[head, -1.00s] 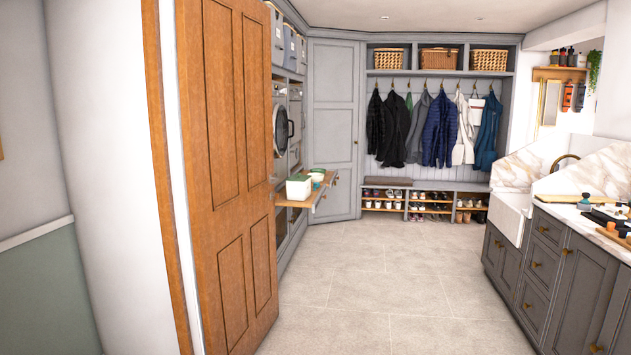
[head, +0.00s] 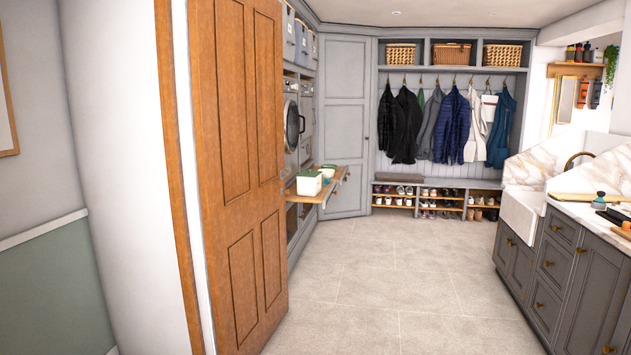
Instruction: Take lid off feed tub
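A white tub with a green top (head: 309,183), which may be the feed tub, stands on a pull-out wooden shelf (head: 318,196) in front of the machine units. It is far off and small, and I cannot tell whether the green top is a lid. A smaller pale green and white item (head: 327,172) stands just behind it on the same shelf. Neither of my grippers shows in the head view.
An open wooden door (head: 240,200) stands close on the left and partly hides the units behind it. The tiled floor (head: 400,280) is clear through the middle. Grey drawers (head: 553,262) line the right side. A shoe bench (head: 440,187) stands below hanging coats at the back.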

